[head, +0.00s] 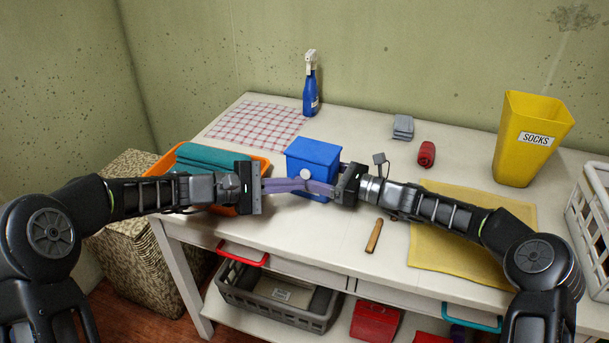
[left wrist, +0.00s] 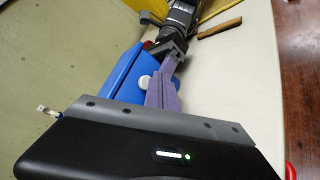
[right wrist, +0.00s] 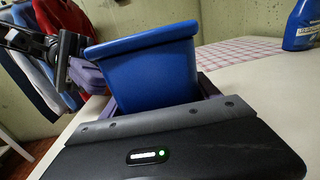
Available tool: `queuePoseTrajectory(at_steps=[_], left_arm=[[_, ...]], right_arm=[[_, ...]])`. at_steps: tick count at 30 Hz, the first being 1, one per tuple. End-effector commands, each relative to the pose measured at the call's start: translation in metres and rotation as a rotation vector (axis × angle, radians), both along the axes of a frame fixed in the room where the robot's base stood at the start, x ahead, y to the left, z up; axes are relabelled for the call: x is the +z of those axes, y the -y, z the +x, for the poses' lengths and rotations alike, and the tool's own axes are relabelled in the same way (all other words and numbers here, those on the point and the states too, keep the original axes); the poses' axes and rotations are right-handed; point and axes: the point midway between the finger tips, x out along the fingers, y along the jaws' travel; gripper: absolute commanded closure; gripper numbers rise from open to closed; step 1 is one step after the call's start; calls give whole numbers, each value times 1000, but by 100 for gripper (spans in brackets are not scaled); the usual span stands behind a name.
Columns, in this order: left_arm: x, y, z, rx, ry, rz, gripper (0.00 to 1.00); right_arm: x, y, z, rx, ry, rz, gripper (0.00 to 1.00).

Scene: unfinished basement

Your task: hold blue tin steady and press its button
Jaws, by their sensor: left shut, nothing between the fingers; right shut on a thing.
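The blue tin (head: 313,160) stands upright near the table's front edge, with a round white button (head: 306,174) on its front. My right gripper (head: 318,190) is shut on the tin; in the right wrist view the tin (right wrist: 150,72) sits between its fingers. My left gripper (head: 300,184) is shut and empty, its purple fingers pointing at the tin's front by the button. The left wrist view shows the button (left wrist: 145,82) beside those fingers (left wrist: 162,92). I cannot tell whether they touch it. The button is hidden in the right wrist view.
An orange tray (head: 264,163) with teal cloth lies left, under my left arm. A spray bottle (head: 311,90) stands behind the tin. A wooden stick (head: 374,236), yellow mat (head: 445,248), red roll (head: 426,154) and yellow socks bin (head: 520,150) are to the right.

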Motion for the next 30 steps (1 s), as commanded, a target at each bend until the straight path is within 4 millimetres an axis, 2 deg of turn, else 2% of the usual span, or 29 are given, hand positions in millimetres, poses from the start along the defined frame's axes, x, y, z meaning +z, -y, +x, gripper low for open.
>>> queuePoseTrajectory(at_steps=[30], left_arm=[[0, 3, 8, 0, 0, 0, 100]], right_arm=[[0, 0, 0, 0, 0, 0, 76]])
